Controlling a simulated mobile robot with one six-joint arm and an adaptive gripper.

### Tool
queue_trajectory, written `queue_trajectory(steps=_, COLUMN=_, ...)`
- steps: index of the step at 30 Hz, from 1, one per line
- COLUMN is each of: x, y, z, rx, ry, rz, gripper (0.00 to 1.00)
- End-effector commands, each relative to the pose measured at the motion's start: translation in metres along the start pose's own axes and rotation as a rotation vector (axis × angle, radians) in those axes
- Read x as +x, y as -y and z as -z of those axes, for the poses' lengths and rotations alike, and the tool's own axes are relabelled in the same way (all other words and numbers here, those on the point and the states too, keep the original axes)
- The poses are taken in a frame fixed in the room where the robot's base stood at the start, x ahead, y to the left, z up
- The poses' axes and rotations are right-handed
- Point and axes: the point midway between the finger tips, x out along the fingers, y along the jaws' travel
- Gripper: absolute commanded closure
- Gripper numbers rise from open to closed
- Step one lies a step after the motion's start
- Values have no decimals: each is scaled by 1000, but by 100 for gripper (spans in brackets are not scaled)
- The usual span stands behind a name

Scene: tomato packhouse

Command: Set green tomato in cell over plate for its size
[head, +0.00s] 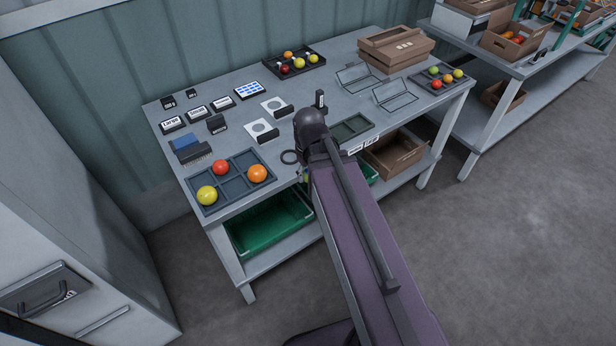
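My arm reaches across the front of the bench, and its far end hides most of my gripper (303,162); I cannot see its fingers clearly. A small yellowish-green patch (305,177) shows beside my arm there; I cannot tell whether it is a tomato or whether it is held. A dark green celled tray (350,128) lies just right of my arm and looks empty where visible. White plates (355,150) sit on the bench edge below it, too small to read. A green tomato (433,71) is in the black tray at the right end.
A grey celled tray (234,187) at front left holds yellow-green, red and orange tomatoes. A back tray (322,62) holds several tomatoes. Two white cards with grey circles (263,129), small signs (172,124), wire stands (395,95) and cardboard boxes (396,48) crowd the bench. Crates (270,226) sit below.

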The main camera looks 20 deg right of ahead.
Motion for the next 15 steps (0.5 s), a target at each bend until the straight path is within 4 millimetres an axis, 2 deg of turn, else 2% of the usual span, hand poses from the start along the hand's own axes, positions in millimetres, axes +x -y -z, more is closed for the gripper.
queue_trajectory(steps=15, x=-8, y=-79, z=85, rx=1, ry=0, rz=0, gripper=63)
